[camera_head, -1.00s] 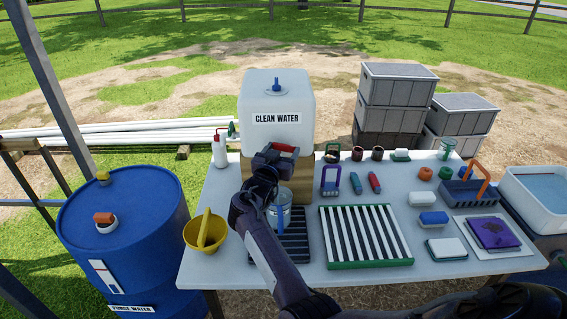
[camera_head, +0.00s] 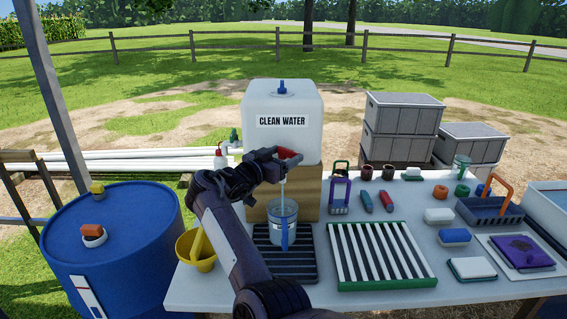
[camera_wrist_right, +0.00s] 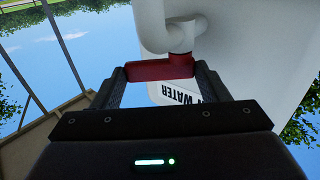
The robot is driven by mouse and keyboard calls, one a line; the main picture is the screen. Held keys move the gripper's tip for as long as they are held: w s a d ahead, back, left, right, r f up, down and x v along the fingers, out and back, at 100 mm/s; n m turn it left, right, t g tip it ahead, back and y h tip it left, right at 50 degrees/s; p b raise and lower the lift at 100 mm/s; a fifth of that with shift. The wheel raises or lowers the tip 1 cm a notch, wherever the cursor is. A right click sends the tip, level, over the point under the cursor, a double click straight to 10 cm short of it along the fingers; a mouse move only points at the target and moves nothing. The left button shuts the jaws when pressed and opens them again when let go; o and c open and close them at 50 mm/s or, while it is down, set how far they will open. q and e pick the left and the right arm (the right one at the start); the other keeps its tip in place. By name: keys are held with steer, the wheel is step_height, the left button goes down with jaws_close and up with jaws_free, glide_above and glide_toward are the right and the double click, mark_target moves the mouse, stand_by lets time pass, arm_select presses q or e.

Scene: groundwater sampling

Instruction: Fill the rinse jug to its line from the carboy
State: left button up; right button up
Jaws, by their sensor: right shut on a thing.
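The carboy (camera_head: 282,107), white and labelled CLEAN WATER, stands on a wooden block (camera_head: 309,196). My right gripper (camera_head: 281,160) is shut on its red tap lever (camera_head: 290,155); the lever also shows between the fingers in the right wrist view (camera_wrist_right: 160,69). A thin pale stream of water (camera_head: 282,186) runs from the tap into the rinse jug (camera_head: 282,218). The jug is clear with a blue handle and stands upright under the tap on a dark slatted mat (camera_head: 297,265). Its line and water level are too small to tell. My left gripper is not in view.
A green-edged striped rack (camera_head: 425,271) lies right of the jug. A yellow scoop-like bowl (camera_head: 205,265) stands left of it, with the blue purge-water drum (camera_head: 140,255) beyond the table edge. Several small items and a blue caddy (camera_head: 490,210) fill the table's right side.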

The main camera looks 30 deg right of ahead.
stand_by(0.3)
steer(key=o, duration=1)
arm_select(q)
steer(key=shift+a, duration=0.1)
